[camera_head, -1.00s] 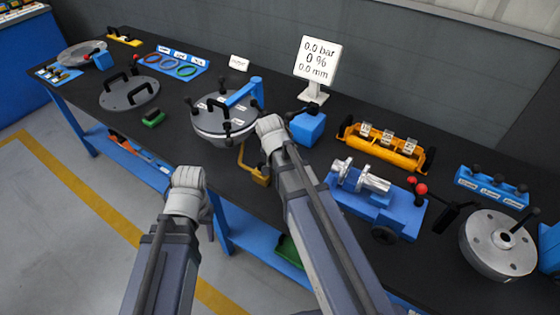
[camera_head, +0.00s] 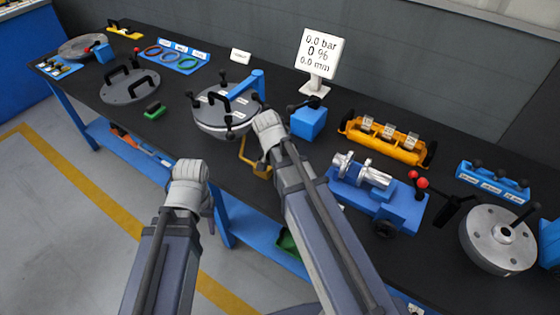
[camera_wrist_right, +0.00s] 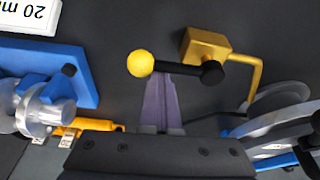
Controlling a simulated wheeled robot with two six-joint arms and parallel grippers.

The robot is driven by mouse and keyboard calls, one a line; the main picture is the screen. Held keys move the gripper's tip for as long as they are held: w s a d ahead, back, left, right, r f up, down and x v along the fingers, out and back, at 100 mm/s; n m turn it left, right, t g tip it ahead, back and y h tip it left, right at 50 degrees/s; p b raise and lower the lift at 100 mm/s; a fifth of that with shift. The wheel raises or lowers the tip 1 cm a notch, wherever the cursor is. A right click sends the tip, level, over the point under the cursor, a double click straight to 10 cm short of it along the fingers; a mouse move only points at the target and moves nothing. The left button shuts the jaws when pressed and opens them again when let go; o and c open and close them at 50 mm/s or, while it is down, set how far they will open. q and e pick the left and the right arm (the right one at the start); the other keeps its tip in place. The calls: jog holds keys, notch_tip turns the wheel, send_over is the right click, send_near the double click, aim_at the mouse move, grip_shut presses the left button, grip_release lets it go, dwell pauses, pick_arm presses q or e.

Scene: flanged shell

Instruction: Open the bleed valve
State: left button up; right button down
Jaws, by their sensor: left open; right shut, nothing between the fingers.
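The bleed valve is a brass block with a bent pipe. In the head view its block (camera_head: 262,171) is partly hidden by my right arm, beside the grey flanged shell (camera_head: 212,122). In the right wrist view the valve block (camera_wrist_right: 207,44) carries a black lever with a yellow ball (camera_wrist_right: 141,63) at its end. My right gripper (camera_wrist_right: 161,80) is shut and empty, its purple fingers right at the lever; I cannot tell whether they touch it. My left gripper (camera_head: 208,214) is open and empty, in front of the bench edge, mostly hidden by its own wrist.
A display (camera_head: 318,54) reads 0.0 bar, 0 %, 0.0 mm. To the right are a blue block (camera_head: 309,122), a yellow rack (camera_head: 385,138), a blue fixture (camera_head: 385,200) and a round flange (camera_head: 490,245). A grey lid (camera_head: 128,90) lies left of the shell.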

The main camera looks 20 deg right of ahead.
jog(key=shift+w+d+f, duration=0.1)
jog(key=shift+w+d, duration=0.2)
jog(key=d, duration=0.1)
jog(key=w, duration=0.1)
jog(key=w+d, duration=0.1)
jog(key=shift+w+d+f+b, duration=0.15)
jog(key=shift+d+f+b, duration=0.1)
jog(key=shift+d+b, duration=0.15)
pick_arm(q)
notch_tip(320, 180, up, 9)
jog(key=p, duration=0.9)
jog(key=shift+d+p, duration=0.3)
jog(key=shift+d, duration=0.1)
pick_arm(e)
jog(key=v, duration=1)
jog(key=shift+a, duration=0.25)
pick_arm(q)
jog(key=shift+w+f, duration=0.1)
jog(key=shift+f, duration=0.05)
jog(key=shift+f, duration=0.1)
pick_arm(e)
jog(key=s+a+f+n+g+y, duration=0.1)
jog(key=s+a+n+g, duration=0.1)
jog(key=s+a+n, duration=1.1)
jog(key=shift+s+a+g, duration=0.3)
jog(key=shift+s+a, duration=0.8)
jog(key=shift+s, duration=0.05)
